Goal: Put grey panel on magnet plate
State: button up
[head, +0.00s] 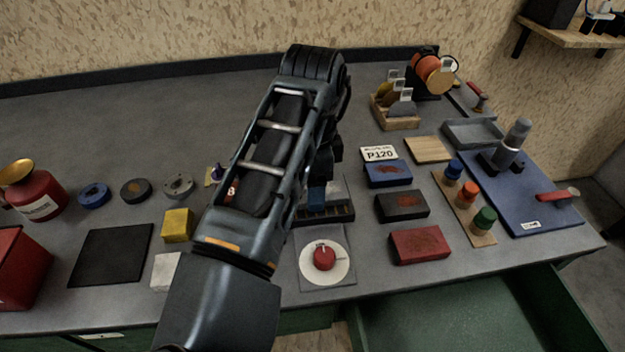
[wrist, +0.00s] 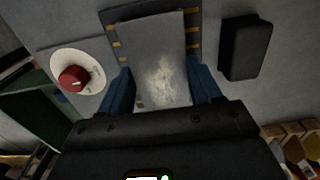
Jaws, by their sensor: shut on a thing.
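The grey panel (wrist: 160,60), a flat pale-grey piece with a worn, shiny patch, is between the blue fingers of my gripper (wrist: 163,88) in the wrist view. My gripper is shut on its sides. The magnet plate (wrist: 195,22), dark with yellow marks along its sides, shows behind and around the panel. In the head view the magnet plate (head: 338,215) lies behind the dial, and my gripper (head: 317,198) is over it. My arm hides much of the panel and plate there. I cannot tell whether the panel touches the plate.
A white dial with a red knob (head: 323,258) sits in front of the plate. A black block (head: 402,205), a red block (head: 420,245) and a blue block (head: 388,173) lie to the right. A yellow block (head: 178,225) and a black mat (head: 110,254) are left.

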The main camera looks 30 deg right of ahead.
jog(key=shift+f, duration=0.2)
jog(key=o, duration=1.2)
jog(key=shift+o, duration=0.2)
jog(key=shift+r, duration=0.15)
notch_tip(320, 180, up, 12)
jog(key=p, duration=0.7)
jog(key=shift+p, duration=0.3)
